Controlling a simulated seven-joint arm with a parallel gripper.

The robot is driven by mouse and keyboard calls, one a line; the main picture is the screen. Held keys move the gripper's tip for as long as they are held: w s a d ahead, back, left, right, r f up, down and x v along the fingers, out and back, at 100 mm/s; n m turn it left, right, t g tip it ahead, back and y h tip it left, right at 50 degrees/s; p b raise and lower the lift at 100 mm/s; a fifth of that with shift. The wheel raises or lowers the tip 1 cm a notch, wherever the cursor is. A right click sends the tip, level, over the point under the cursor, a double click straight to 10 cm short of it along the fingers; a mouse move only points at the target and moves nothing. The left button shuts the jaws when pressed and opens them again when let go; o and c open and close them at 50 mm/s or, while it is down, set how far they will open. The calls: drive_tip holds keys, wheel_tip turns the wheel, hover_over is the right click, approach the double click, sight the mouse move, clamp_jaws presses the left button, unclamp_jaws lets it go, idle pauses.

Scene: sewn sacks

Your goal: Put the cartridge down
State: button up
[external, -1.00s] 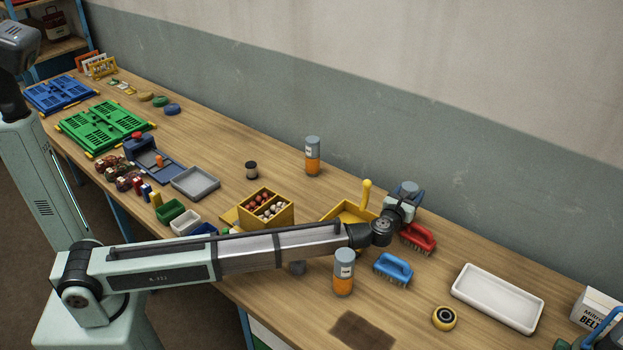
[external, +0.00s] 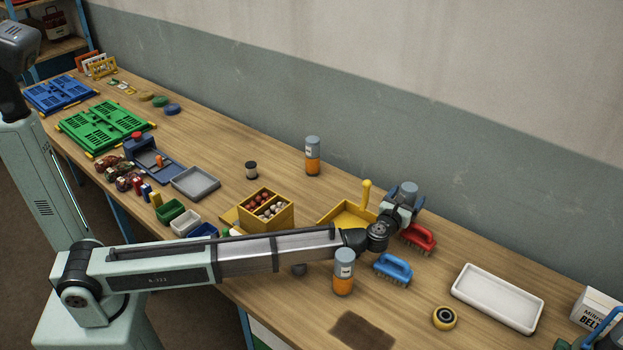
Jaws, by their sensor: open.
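One cylinder (external: 313,156) stands near the wall, and the other cylinder (external: 343,273) stands in front of my forearm. My gripper (external: 408,208) is open, at the right end of my arm, beside the yellow tray and behind the blue brush.
A yellow tray (external: 337,215) with an upright knob is left of my gripper. A red brush (external: 419,239) and a blue brush (external: 393,268) lie close to it. A white tray (external: 497,297) and a yellow-black roll (external: 444,318) are farther right. Bare bench lies behind the yellow tray.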

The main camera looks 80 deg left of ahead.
sight(408, 189)
drive_tip(key=shift+s+d+r, duration=0.1)
drive_tip(key=shift+r, duration=1.65)
drive_tip(key=shift+s+d+r, duration=0.1)
drive_tip(key=shift+r, duration=1.65)
